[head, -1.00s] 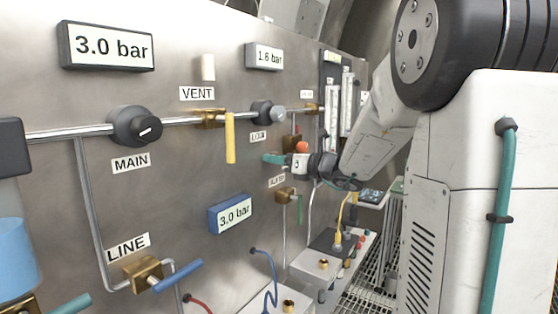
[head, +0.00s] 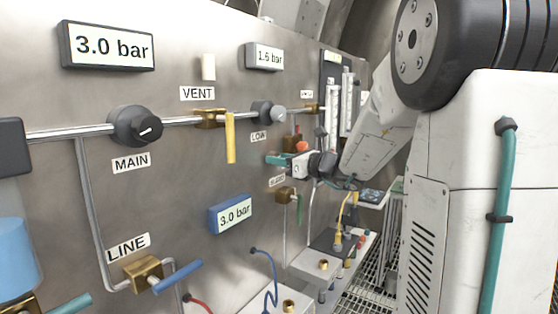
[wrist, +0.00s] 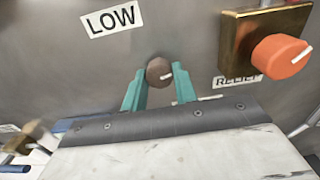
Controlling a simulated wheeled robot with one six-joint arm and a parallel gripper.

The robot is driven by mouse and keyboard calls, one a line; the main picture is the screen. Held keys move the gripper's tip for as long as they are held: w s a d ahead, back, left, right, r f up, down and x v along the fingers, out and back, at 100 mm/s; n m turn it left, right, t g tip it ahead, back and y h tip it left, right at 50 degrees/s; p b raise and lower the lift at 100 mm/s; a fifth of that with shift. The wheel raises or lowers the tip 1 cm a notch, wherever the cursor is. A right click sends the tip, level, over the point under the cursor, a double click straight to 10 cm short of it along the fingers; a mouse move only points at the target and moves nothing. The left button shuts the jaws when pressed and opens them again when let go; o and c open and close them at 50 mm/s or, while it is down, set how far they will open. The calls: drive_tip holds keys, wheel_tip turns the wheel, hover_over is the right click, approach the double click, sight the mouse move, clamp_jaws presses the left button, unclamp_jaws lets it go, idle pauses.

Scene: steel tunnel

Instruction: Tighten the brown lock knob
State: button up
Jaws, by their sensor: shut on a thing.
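The brown lock knob (wrist: 159,71) is a small round knob with a pale mark, on the steel panel below the LOW label in the wrist view. My gripper (wrist: 159,82) has its two teal fingers on either side of the knob, shut on it. In the head view my gripper (head: 276,159) is at the panel, below the grey LOW regulator knob (head: 268,113). The brown knob cannot be made out there, hidden by the fingers.
An orange knob (wrist: 281,56) on a brass block stands close to the right of my gripper, above the partly covered RELIEF label (wrist: 237,79). In the head view, a yellow VENT lever (head: 231,138) and blue LINE handle (head: 178,276) stick out to the left.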

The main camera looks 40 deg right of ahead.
drive_tip(key=shift+d+n, duration=0.15)
drive_tip(key=shift+n, duration=7.55)
drive_tip(key=o, duration=1)
drive_tip(key=shift+c, duration=0.2)
drive_tip(key=v, duration=0.7)
drive_tip(key=shift+s, duration=0.4)
